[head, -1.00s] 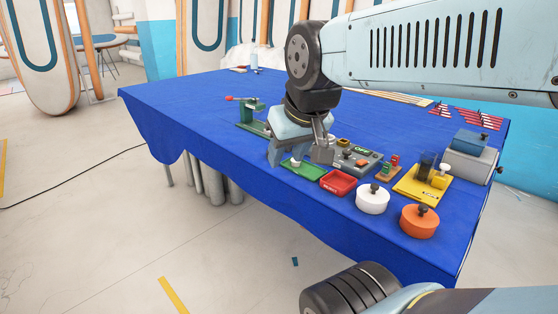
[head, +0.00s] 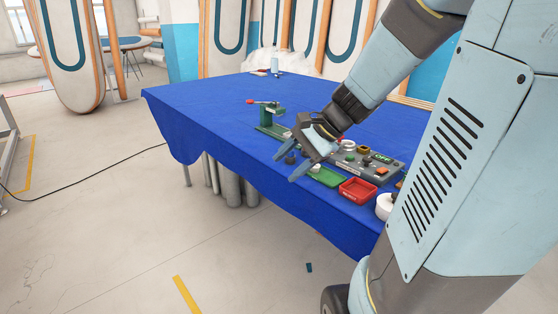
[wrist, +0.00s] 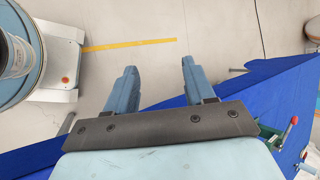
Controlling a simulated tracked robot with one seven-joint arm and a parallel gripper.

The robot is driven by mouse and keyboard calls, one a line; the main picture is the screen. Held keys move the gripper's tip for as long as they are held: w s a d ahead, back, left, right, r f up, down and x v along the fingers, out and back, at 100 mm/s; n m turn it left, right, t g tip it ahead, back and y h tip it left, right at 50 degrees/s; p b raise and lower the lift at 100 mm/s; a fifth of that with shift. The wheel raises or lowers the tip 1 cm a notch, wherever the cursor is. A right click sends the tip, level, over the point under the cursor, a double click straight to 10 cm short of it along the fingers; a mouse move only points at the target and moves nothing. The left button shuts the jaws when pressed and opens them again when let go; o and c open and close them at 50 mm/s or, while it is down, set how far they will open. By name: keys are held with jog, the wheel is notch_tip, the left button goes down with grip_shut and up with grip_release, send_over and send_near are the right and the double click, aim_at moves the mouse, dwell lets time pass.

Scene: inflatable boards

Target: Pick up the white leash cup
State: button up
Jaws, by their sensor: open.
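A small white piece (head: 315,168) shows at the green tray (head: 328,178) near the table's front edge; it may be the white leash cup, but it is too small to be sure. A larger white round pot (head: 384,206) stands right of the red tray, partly hidden by my arm. My gripper (head: 287,167) is open and empty, just left of the green tray, above the front edge of the table. In the wrist view its two fingers (wrist: 158,70) are apart with only floor between them.
The blue-covered table (head: 215,105) has free room at its left. A green press with a red handle (head: 268,118) stands behind my gripper. My arm hides the table's right side.

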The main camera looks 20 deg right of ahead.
jog(key=w+d+f+m+t+y, duration=0.1)
jog(key=w+d+f+m+t, duration=0.35)
jog(key=w+d+m, duration=0.5)
jog(key=m+t+h, duration=0.3)
jog(key=m+t, duration=0.1)
jog(key=m, duration=0.6)
send_near(317, 166)
jog(key=x, duration=0.8)
jog(key=shift+w+a, duration=0.15)
jog(key=shift+w, duration=0.15)
jog(key=shift+w+a+f, duration=0.15)
jog(key=shift+w+a, duration=0.1)
jog(key=shift+w, duration=0.15)
